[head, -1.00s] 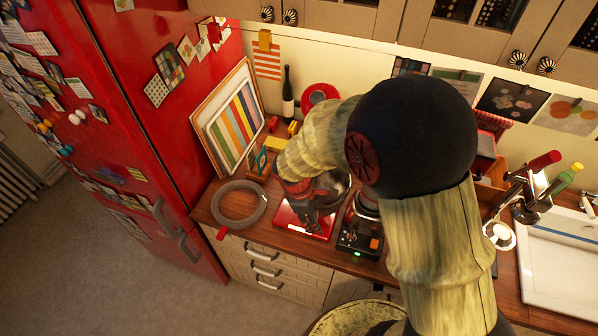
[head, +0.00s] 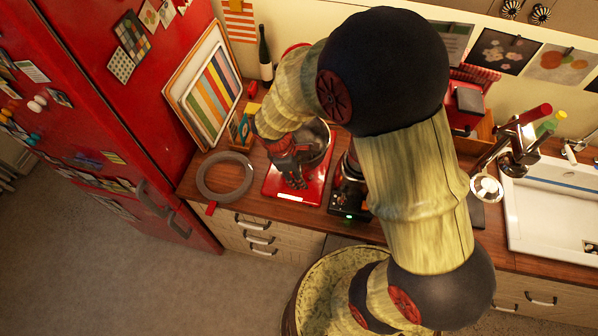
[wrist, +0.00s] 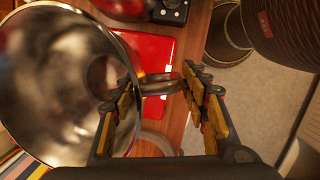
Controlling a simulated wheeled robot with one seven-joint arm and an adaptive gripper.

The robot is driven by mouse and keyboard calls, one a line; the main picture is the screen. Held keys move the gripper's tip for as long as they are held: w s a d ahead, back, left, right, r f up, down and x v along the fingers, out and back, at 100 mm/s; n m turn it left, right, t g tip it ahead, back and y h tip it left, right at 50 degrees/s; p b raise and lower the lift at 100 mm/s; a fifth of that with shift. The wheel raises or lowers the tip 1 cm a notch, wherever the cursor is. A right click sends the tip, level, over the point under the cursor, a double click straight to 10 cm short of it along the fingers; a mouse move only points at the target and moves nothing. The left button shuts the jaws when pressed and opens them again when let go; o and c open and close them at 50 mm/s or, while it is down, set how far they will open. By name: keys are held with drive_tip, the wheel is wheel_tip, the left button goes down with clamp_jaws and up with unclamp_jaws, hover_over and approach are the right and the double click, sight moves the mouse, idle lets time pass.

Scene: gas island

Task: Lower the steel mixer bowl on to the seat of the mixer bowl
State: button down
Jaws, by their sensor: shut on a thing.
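The steel mixer bowl (wrist: 55,75) fills the left of the wrist view, its open mouth facing the camera. Its rim and dark inside also show in the head view (head: 321,143), partly behind my arm. My gripper (wrist: 164,88) is shut on the handle at the bowl's side. In the head view my gripper (head: 292,172) is over a red plate (head: 281,190) on the wooden counter. The red plate also shows beside the bowl in the wrist view (wrist: 155,52). I cannot make out the seat under the bowl, nor whether the bowl touches it.
A black device (head: 347,198) with a green light stands just right of the red plate. A grey ring (head: 225,176) lies on the counter to the left. A striped board (head: 207,95) leans near the red fridge (head: 110,90). The sink (head: 560,205) is at the right.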

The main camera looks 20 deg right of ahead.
drive_tip(key=shift+f+b, duration=1.25)
drive_tip(key=shift+f, duration=0.6)
drive_tip(key=shift+f+b, duration=0.85)
drive_tip(key=shift+f, duration=0.65)
idle(2.7)
drive_tip(key=shift+s+f, duration=0.1)
drive_tip(key=shift+f, duration=0.1)
idle(0.6)
drive_tip(key=c, duration=1)
unclamp_jaws()
drive_tip(key=shift+o, duration=0.5)
